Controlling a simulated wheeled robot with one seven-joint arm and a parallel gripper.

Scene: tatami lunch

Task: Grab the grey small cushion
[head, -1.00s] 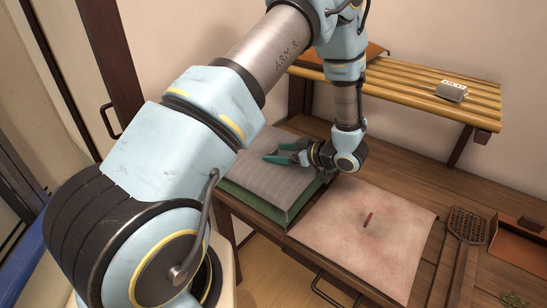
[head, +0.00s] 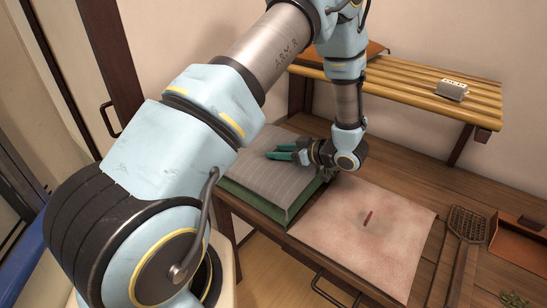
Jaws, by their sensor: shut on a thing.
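The grey small cushion (head: 262,182) lies on top of a green cushion (head: 243,202) at the left part of the wooden table. It is pale grey with fine stripes. My gripper (head: 278,153) is over the grey cushion's upper right part, with its teal fingers close together. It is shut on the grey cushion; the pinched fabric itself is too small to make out. The cushion still appears to rest on the green one.
A slatted shelf (head: 410,92) with a small white-topped box (head: 452,89) stands behind. A dark grater-like tool (head: 467,224) and a brown tray (head: 515,250) lie far right.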

